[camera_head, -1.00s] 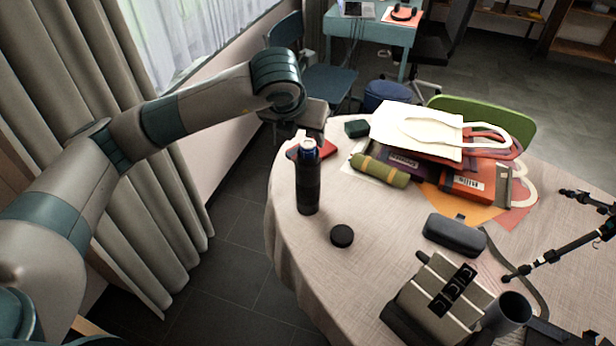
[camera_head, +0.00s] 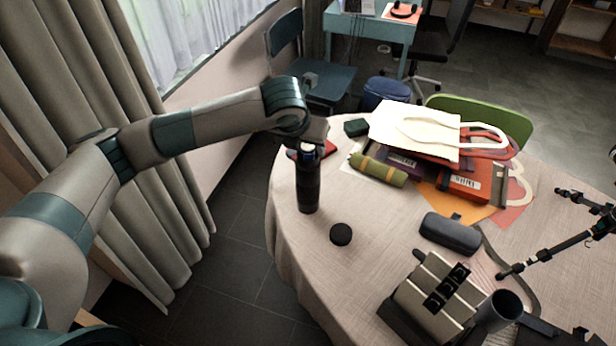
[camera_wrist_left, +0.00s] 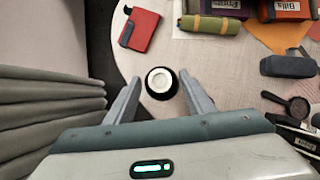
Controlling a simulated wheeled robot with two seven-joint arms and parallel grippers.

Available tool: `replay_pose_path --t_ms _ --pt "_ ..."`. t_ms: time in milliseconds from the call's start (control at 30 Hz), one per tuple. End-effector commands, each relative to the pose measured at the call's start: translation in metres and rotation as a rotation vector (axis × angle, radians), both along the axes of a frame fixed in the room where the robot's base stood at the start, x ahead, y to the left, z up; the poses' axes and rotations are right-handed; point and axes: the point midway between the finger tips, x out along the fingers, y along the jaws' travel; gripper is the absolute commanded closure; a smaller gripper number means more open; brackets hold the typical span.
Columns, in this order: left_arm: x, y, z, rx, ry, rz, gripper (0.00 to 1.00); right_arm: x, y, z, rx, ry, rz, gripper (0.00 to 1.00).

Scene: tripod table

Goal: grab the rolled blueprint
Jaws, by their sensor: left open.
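A tall black tube (camera_head: 308,188) stands upright near the table's left edge. Its top shows a small blue and pale roll end (camera_head: 307,149), which looks like the rolled blueprint. In the left wrist view the pale round end (camera_wrist_left: 160,82) sits inside a dark ring. My left gripper (camera_head: 311,141) is just above the tube's mouth and partly hides it. In the left wrist view my left gripper (camera_wrist_left: 159,76) is open, with a finger on each side of the tube top. I cannot tell whether it touches. My right gripper is not in view.
A round black cap (camera_head: 341,234) lies in front of the tube. A red notebook (camera_wrist_left: 139,29) lies behind it, beside a green roll (camera_head: 378,170). Bags, a grey case (camera_head: 450,234), a beige box and tripod legs fill the right. Cloth around the cap is clear.

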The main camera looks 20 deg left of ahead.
Motion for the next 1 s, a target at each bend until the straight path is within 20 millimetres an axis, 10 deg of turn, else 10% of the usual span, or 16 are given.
replay_pose_path --t_ms 233,467,1000 --pt "0.000 0.000 0.000 0.000 0.000 0.000 0.51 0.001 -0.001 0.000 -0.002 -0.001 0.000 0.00" --pt "0.000 0.000 0.001 -0.001 0.000 0.000 1.00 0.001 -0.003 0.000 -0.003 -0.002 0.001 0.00" --pt "0.008 0.008 0.016 0.000 -0.003 0.000 1.00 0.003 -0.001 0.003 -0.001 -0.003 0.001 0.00"
